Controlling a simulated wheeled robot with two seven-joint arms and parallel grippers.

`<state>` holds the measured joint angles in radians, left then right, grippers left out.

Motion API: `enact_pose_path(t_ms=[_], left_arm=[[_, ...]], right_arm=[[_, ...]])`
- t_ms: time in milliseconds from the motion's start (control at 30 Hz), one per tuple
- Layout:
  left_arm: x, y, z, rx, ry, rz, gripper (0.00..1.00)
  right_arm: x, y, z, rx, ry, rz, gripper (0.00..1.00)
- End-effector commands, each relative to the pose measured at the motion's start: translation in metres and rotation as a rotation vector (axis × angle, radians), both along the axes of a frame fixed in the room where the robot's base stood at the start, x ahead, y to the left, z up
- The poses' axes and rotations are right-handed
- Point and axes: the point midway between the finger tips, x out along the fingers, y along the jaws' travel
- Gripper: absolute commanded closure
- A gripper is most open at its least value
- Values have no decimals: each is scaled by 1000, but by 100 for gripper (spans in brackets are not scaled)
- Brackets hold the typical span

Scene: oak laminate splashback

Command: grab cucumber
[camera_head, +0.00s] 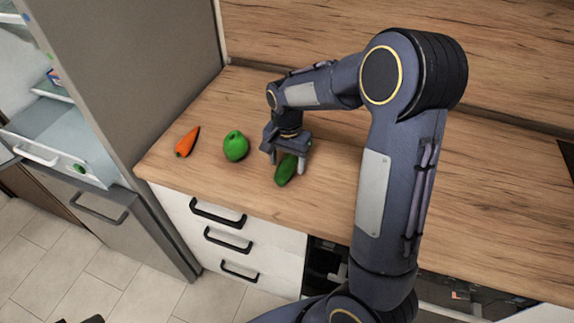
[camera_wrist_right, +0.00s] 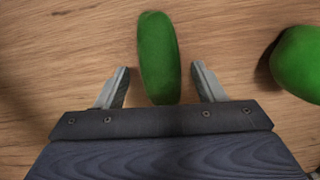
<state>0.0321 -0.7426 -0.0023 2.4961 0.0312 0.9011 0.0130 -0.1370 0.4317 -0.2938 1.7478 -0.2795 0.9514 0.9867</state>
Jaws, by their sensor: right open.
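The green cucumber (camera_head: 286,170) lies on the wooden countertop under my right gripper (camera_head: 287,166) in the head view. In the right wrist view the cucumber (camera_wrist_right: 159,58) lies lengthwise between the two fingers of my right gripper (camera_wrist_right: 161,88). A gap shows on each side of it, so the gripper is open and not touching it there. The cucumber's near end is close to the gripper's palm edge in that view. My left gripper is not clearly in view.
A green pepper-like vegetable (camera_head: 235,146) lies left of the gripper and shows at the right edge of the wrist view (camera_wrist_right: 300,62). A carrot (camera_head: 187,141) lies farther left, near a tall grey fridge side (camera_head: 140,70). The countertop (camera_head: 480,200) right of my arm is clear.

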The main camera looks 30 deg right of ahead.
Motion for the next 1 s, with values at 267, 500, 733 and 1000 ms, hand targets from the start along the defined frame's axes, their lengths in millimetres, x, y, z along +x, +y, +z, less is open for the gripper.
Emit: enact_pose_path(t_ms=[267, 500, 733, 1000], left_arm=[[0, 0, 1, 0, 0, 0, 64], [0, 0, 1, 0, 0, 0, 64], [0, 0, 1, 0, 0, 0, 64], [0, 0, 1, 0, 0, 0, 64]], right_arm=[[1, 0, -14, 1, -3, 1, 37], [0, 1, -14, 1, -3, 1, 55], [0, 1, -14, 1, -3, 1, 86], [1, 1, -12, 1, -4, 1, 87]])
